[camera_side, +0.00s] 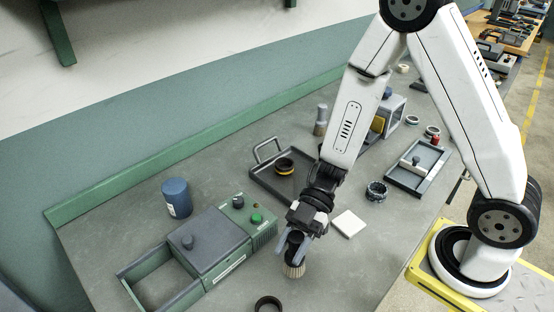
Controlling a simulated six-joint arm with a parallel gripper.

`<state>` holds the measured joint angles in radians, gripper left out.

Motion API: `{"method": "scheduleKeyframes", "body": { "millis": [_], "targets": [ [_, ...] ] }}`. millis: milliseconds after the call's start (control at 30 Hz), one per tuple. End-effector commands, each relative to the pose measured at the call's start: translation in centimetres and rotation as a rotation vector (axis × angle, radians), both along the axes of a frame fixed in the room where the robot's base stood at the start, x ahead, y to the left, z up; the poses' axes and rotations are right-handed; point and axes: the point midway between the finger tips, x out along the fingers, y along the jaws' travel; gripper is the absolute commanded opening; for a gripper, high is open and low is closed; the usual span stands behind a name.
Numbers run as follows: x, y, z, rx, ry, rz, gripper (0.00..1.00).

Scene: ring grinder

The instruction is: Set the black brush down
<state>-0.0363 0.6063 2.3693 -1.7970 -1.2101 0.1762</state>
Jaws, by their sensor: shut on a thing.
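My gripper (291,243) points down over the front middle of the bench, shut on the black brush. The tan bristle end of the brush (293,269) shows below the fingers, pointing down. The fingers hide most of its body. I cannot tell whether the bristles touch the bench top or hang just above it.
A green-grey grinder box (212,246) stands left of my gripper, and a dark ring (268,304) lies in front. A white square pad (348,223) and a toothed ring (376,191) lie to the right. A dark tray (262,182) and blue cylinder (176,197) stand behind.

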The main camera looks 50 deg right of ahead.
Motion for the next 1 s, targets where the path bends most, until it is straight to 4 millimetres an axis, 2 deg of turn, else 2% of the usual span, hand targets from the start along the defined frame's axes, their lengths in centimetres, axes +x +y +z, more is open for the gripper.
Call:
{"method": "scheduleKeyframes", "body": {
  "millis": [300,800,833,900,933,1000],
  "targets": [
    [0.0,0.0,-2.3,0.001,0.002,-0.001,0.0],
    [0.0,0.0,-2.8,0.0,0.001,0.0,0.0],
    [0.0,0.0,-2.8,0.0,0.0,0.0,0.46],
    [0.0,0.0,-2.8,0.0,0.0,-0.001,0.68],
    [0.0,0.0,-2.8,0.0,0.0,-0.001,0.75],
    [0.0,0.0,-2.8,0.0,0.0,-0.001,0.75]
  ]
}}
